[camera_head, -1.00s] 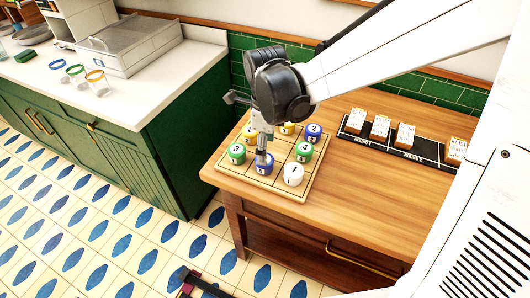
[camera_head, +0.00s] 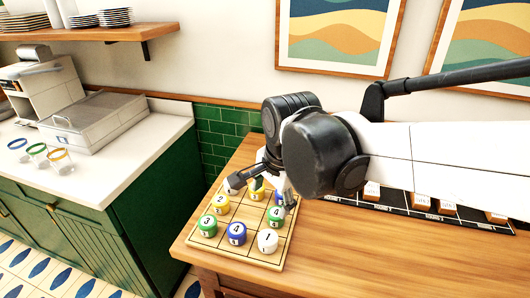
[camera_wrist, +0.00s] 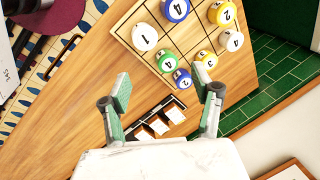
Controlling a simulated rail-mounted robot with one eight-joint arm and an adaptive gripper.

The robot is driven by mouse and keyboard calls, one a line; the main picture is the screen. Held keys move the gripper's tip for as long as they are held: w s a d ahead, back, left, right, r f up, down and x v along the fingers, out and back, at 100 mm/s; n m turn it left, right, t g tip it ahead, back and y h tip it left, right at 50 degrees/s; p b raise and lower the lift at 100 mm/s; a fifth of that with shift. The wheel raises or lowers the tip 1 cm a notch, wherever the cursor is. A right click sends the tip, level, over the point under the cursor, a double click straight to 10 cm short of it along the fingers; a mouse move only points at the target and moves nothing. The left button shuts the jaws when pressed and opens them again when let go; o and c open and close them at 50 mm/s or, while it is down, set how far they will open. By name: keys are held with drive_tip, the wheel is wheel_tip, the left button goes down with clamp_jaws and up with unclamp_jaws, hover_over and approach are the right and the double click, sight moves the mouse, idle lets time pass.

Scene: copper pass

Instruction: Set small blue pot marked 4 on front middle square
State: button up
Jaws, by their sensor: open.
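The blue pot marked 4 (camera_head: 237,233) stands upright on the front middle square of the wooden grid board (camera_head: 215,242), between the green pot marked 3 (camera_head: 207,225) and the white pot marked 1 (camera_head: 268,241). In the wrist view the blue pot (camera_wrist: 175,9) is at the top edge, partly cut off. My gripper (camera_head: 263,188) is open and empty above the back part of the board, apart from the blue pot. In the wrist view its fingers (camera_wrist: 162,84) are spread wide, with nothing between them.
Yellow pot 2 (camera_head: 220,203) and green pot 4 (camera_head: 276,216) stand behind the front row. Back-row pots are partly hidden by my gripper; the wrist view shows a blue pot marked 2 (camera_wrist: 182,77) there. A black rack (camera_head: 398,207) with orange-and-white blocks lies at right.

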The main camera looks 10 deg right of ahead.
drive_tip(key=s+d+r+n+t, duration=0.1)
drive_tip(key=s+d+n+t, duration=0.3)
drive_tip(key=n, duration=0.8)
drive_tip(key=s+d, duration=0.2)
drive_tip(key=s, duration=0.2)
drive_tip(key=shift+d+r+h, duration=0.3)
drive_tip(key=shift+d, duration=0.05)
drive_tip(key=shift+s, duration=0.1)
drive_tip(key=shift+f+b, duration=1.05)
drive_tip(key=shift+f, duration=0.05)
